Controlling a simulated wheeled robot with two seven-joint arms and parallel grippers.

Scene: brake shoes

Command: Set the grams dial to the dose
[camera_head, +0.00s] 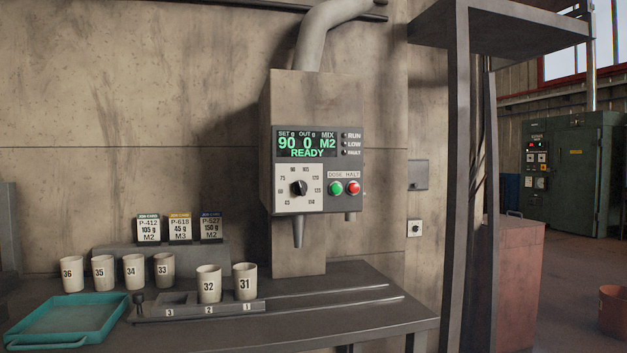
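The grams dial (299,187) is a black knob on a white numbered plate on the front of the grey dosing machine (316,100). The knob points roughly up; its exact mark is too small to read surely. The display (307,142) reads SET 90 g, OUT 0 g, MIX M2, READY. Three job cards stand at the left: P-412 (149,229) with 105 g M2, P-618 (180,228) with 45 g M3, and P-522 (211,227), seemingly 150 g M2. Neither gripper is in view.
A green DOSE button (336,188) and red HALT button (353,188) sit right of the dial. Cups 32 (209,285) and 31 (245,281) stand on the slide (190,312) below. Several more cups and a teal tray (65,318) are left. Space before the dial is clear.

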